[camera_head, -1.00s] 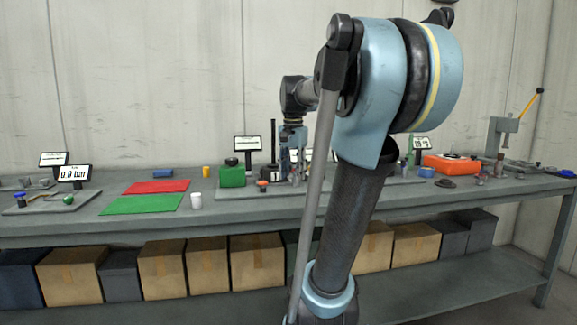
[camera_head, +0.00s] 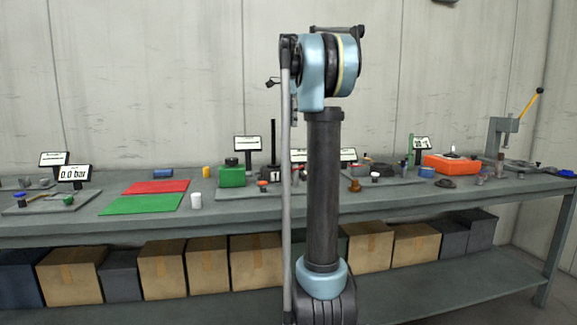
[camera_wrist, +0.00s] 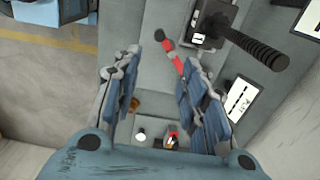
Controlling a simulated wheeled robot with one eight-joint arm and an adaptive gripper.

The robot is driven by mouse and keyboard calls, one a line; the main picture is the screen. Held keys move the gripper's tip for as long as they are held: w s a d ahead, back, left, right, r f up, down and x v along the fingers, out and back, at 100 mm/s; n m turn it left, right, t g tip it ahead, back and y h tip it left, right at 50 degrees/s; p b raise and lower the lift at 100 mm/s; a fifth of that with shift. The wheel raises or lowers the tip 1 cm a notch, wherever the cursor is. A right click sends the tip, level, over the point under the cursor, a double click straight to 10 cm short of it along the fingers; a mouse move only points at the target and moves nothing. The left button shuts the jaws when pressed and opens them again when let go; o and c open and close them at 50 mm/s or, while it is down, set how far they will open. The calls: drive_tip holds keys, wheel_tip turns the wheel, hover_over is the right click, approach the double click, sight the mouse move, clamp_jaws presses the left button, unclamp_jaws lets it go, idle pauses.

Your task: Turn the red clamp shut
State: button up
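A red lever (camera_wrist: 174,57) with a dark end shows in the wrist view; I take it to be the red clamp. It reaches toward a dark block (camera_wrist: 210,22) with a black ribbed post (camera_wrist: 258,47). My gripper (camera_wrist: 160,78) is open, its two blue-grey fingers apart. The lever's near end shows close to the right finger, which hides part of it; I cannot tell whether they touch. In the head view my own arm hides the gripper, and I cannot make out the lever clearly.
The grey bench (camera_head: 90,220) carries a green box (camera_head: 231,176), red mat (camera_head: 157,187), green mat (camera_head: 141,204) and white cup (camera_head: 196,201). An orange case (camera_head: 450,164) and a press with a yellow handle (camera_head: 503,140) stand to the right.

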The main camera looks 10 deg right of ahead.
sight(289, 164)
wheel_tip(289, 164, down, 17)
drive_tip(key=shift+f, duration=0.1)
idle(0.6)
clamp_jaws()
